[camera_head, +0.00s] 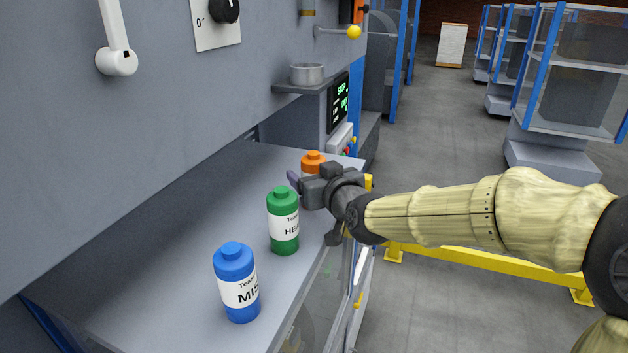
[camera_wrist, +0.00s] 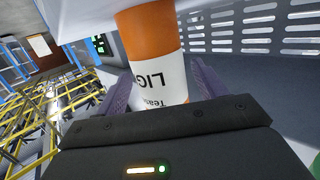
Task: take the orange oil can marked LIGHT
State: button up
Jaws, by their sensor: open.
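The orange oil can (camera_head: 312,160) stands on the grey shelf at its far end, mostly hidden behind my gripper in the head view. My gripper (camera_head: 296,180) is at the can. In the wrist view its two purple fingers (camera_wrist: 160,95) are open, one on each side of the can's labelled part. I cannot tell whether either finger touches it.
A green can (camera_head: 284,222) stands close to my gripper on the near side, and a blue can (camera_head: 236,284) stands nearer still. The grey shelf (camera_head: 165,300) has a machine wall behind it. A yellow rail (camera_head: 480,262) runs below my arm.

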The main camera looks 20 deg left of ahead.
jog(key=shift+s, duration=0.2)
jog(key=shift+w+a, duration=0.1)
jog(key=shift+a, duration=0.05)
jog(key=shift+c, duration=0.4)
jog(key=c, duration=1.2)
jog(key=shift+o, duration=0.2)
jog(key=shift+r, duration=0.15)
